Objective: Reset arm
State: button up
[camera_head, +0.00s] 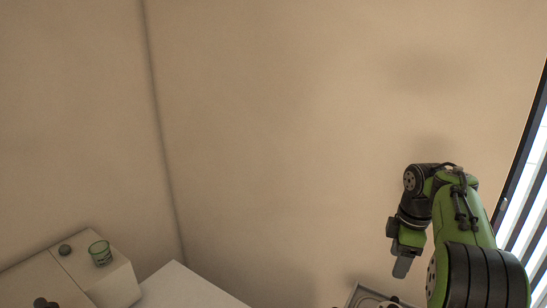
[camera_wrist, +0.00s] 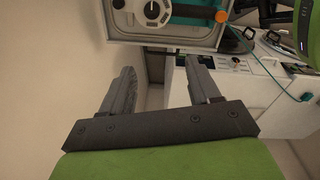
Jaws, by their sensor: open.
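My gripper (camera_head: 402,266) hangs at the end of my green and black arm at the right of the head view, pointing down near the wall. A light-framed case or panel with a round dial (camera_wrist: 152,12) is beyond the fingertips at the top of the wrist view. A part of a grey-framed object (camera_head: 370,297) shows at the bottom edge of the head view, below my gripper.
White equipment (camera_wrist: 245,85) with a teal cable (camera_wrist: 283,82) is at right in the wrist view. A window (camera_head: 530,205) is at far right.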

jog(key=s+a+r+m+t, duration=0.3)
jog(key=s+a+r+m, duration=0.35)
jog(key=s+a, duration=0.5)
jog(key=s+a+f+m+t, duration=0.1)
jog(key=s+a+f+m, duration=0.2)
jog(key=s, duration=0.4)
jog(key=s+a+f+m+t, duration=0.1)
jog(key=s+a+f+m, duration=0.2)
jog(key=s, duration=0.5)
jog(key=shift+a+m, duration=0.3)
jog(key=shift+m, duration=0.15)
